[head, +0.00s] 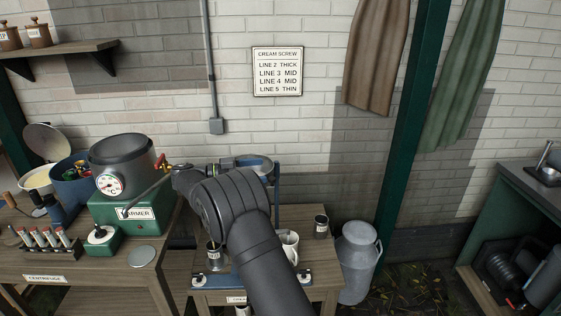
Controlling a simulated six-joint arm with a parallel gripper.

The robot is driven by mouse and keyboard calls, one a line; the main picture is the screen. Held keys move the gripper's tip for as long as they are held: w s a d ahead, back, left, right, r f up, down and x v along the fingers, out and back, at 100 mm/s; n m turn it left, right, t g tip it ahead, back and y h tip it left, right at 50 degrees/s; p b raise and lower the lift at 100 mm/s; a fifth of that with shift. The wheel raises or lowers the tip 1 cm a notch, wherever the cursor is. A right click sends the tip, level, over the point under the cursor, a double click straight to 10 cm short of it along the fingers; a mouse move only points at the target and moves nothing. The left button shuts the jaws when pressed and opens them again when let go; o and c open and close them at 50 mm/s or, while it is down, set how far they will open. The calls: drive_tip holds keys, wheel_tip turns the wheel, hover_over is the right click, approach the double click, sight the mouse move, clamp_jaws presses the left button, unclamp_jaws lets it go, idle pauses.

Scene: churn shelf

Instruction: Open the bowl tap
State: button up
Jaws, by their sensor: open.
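A large grey bowl (122,152) with a round temperature dial stands on the green warmer (137,217). A small brass-coloured tap with a red part (162,162) sits at the bowl's right side. I cannot tell from this view how its handle is turned. My dark arm reaches up from the bottom middle and bends left toward the tap. My gripper (176,173) is at the arm's far end, close to the right of the tap. It is open, with its fingers small and partly hidden by my wrist. I cannot tell whether it touches the tap.
A blue stand (276,190) rises behind my arm. A white mug (290,245) and dark cups stand on the right bench. A milk can (358,262) stands beside it. A rack of tubes (47,244) and a blue tub (70,180) crowd the left bench.

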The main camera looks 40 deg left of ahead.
drive_tip(key=w+d+r, duration=0.4)
drive_tip(key=d+r, duration=0.1)
drive_tip(key=d, duration=0.2)
drive_tip(key=shift+d, duration=0.2)
